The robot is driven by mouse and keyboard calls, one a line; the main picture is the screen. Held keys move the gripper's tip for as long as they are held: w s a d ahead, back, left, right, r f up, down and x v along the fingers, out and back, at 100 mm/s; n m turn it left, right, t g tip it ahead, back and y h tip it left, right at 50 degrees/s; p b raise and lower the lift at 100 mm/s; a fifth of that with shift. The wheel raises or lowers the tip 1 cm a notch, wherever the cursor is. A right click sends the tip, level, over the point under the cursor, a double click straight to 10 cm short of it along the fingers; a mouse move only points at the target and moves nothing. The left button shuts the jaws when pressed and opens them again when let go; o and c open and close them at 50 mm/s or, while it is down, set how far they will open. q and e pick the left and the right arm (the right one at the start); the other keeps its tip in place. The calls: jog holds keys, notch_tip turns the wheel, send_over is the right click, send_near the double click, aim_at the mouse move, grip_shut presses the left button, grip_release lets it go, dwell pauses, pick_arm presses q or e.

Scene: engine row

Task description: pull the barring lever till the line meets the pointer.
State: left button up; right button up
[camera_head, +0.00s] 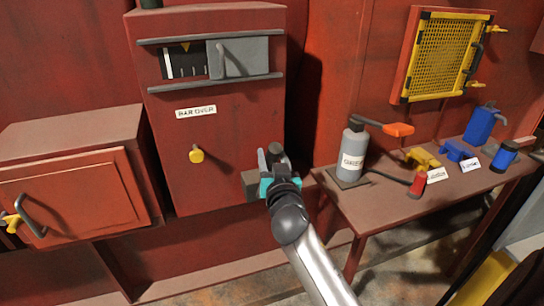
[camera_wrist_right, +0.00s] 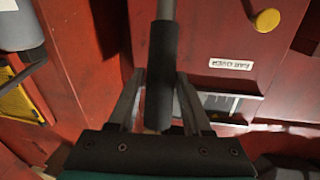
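The barring lever shows in the right wrist view as a grey rod with a black grip (camera_wrist_right: 162,75) between the fingers of my right gripper (camera_wrist_right: 161,85). The fingertips lie close against both sides of the grip and appear shut on it. In the head view my right gripper (camera_head: 270,162) is at the lower right of the red housing and hides much of the lever. A window in the housing shows a dark wheel rim (camera_head: 188,65) with pale marks. A yellow pointer (camera_head: 186,47) sits at its top; a pale upright line (camera_head: 167,65) appears left of it. My left gripper is out of view.
A grey sliding cover (camera_head: 240,57) stands right of the window. A yellow knob (camera_head: 196,154) sticks out below the BAR OVER label (camera_head: 196,111). A table (camera_head: 390,205) with a grey canister (camera_head: 354,152) and several tools stands close on the right.

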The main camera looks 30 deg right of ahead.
grip_shut()
dwell(1.0)
